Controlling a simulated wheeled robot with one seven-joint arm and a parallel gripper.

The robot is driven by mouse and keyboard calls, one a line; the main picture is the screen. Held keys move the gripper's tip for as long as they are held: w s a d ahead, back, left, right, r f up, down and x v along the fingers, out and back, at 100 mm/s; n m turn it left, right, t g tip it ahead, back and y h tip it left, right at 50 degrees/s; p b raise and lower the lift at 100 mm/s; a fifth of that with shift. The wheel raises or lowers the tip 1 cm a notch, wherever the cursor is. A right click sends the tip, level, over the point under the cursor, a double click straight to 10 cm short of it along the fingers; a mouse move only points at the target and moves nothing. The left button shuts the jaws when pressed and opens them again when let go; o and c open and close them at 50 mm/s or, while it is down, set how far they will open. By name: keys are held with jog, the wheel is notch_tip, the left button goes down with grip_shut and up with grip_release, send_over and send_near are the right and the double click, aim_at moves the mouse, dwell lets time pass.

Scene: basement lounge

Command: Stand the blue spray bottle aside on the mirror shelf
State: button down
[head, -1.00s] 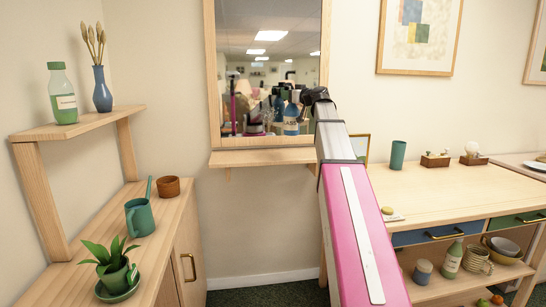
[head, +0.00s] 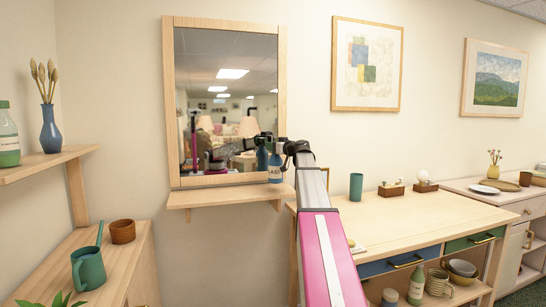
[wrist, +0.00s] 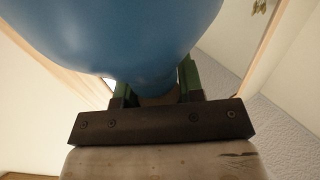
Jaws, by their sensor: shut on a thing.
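The blue spray bottle (head: 275,168) is upright at the right end of the mirror shelf (head: 222,197), in front of the mirror's lower right corner. Its base is close to the shelf top; I cannot tell whether it touches. My gripper (head: 288,150) is shut on the bottle from the right, and my arm hides part of that side. In the wrist view, the bottle's blue body (wrist: 125,35) fills the top, between the gripper's green fingers (wrist: 155,88).
The mirror (head: 225,100) rises behind the shelf and reflects the bottle and my arm. The shelf's left and middle are bare. A wooden desk (head: 400,215) with a green cup (head: 356,187) stands to the right. A side shelf (head: 45,165) is at left.

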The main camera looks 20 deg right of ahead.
aim_at(273, 155)
jog(key=shift+d+f, duration=0.1)
jog(key=shift+f, duration=2.05)
jog(key=c, duration=0.7)
grip_release()
jog(key=shift+c, duration=0.2)
jog(key=shift+s+d, duration=0.1)
jog(key=shift+s, duration=0.15)
jog(key=v, duration=1.1)
jog(key=shift+s+d, duration=0.15)
jog(key=shift+s, duration=0.1)
